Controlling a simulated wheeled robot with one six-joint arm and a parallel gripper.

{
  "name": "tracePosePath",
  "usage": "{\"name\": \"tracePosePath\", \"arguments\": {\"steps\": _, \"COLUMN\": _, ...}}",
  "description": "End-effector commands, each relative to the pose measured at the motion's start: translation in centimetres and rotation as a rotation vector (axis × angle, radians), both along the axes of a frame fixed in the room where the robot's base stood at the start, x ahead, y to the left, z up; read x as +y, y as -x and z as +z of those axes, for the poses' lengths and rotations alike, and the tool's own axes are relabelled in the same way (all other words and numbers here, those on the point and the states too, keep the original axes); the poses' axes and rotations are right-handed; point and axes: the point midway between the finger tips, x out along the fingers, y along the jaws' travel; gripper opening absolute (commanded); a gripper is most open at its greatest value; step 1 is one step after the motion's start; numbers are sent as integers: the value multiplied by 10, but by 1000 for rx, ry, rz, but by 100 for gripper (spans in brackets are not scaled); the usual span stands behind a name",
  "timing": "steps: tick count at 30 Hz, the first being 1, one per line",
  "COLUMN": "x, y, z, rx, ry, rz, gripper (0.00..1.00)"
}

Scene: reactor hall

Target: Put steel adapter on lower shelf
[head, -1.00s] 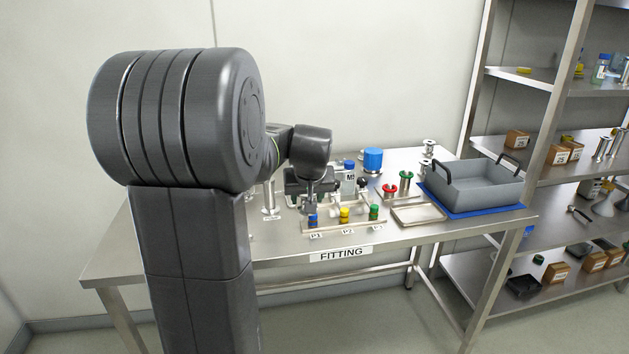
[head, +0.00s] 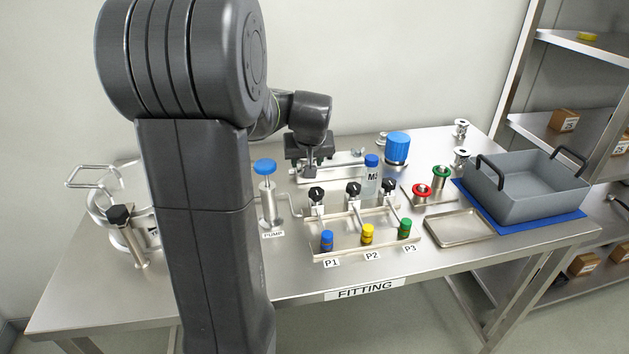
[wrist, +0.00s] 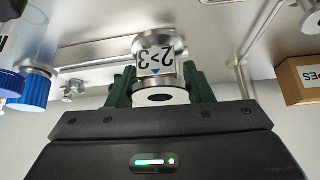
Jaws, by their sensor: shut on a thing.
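My gripper (wrist: 158,90) is shut on the steel adapter (wrist: 158,41) in the wrist view. The adapter is a shiny flanged piece with a white label reading 2>3, gripped between dark green fingers. In the head view my gripper (head: 310,165) is over the back of the steel table; the adapter cannot be made out there. The steel rack stands at the right of the head view. Its middle shelf (head: 540,128) and lower shelf (head: 560,292) show only in part, the lower one partly behind the table.
On the FITTING table (head: 290,285) are a grey bin (head: 520,200) on a blue mat, a shallow tray (head: 459,228), a valve stand with coloured plugs (head: 345,240), a pump (head: 268,205) and a blue-capped bottle (head: 370,178). Brown boxes (head: 565,120) stand on the rack.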

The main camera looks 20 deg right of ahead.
Motion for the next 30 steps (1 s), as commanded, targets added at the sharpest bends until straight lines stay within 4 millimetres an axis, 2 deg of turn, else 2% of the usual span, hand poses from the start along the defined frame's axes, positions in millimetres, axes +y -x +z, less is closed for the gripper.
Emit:
{"name": "tracePosePath", "arguments": {"steps": 3, "x": 0, "y": 0, "z": -19, "rx": 2, "ry": -1, "rz": 0, "gripper": 18}}
{"name": "tracePosePath", "arguments": {"steps": 10, "x": 0, "y": 0, "z": -38, "rx": 0, "ry": 1, "rz": -1, "gripper": 18}}
{"name": "tracePosePath", "arguments": {"steps": 15, "x": 0, "y": 0, "z": -62, "rx": 1, "ry": 1, "rz": 0, "gripper": 18}}
{"name": "tracePosePath", "arguments": {"steps": 26, "x": 0, "y": 0, "z": -68, "rx": -1, "ry": 2, "rz": 0, "gripper": 18}}
{"name": "tracePosePath", "arguments": {"steps": 27, "x": 0, "y": 0, "z": -68, "rx": -1, "ry": 1, "rz": -1, "gripper": 50}}
{"name": "tracePosePath", "arguments": {"steps": 30, "x": 0, "y": 0, "z": -67, "rx": 0, "ry": 1, "rz": -1, "gripper": 68}}
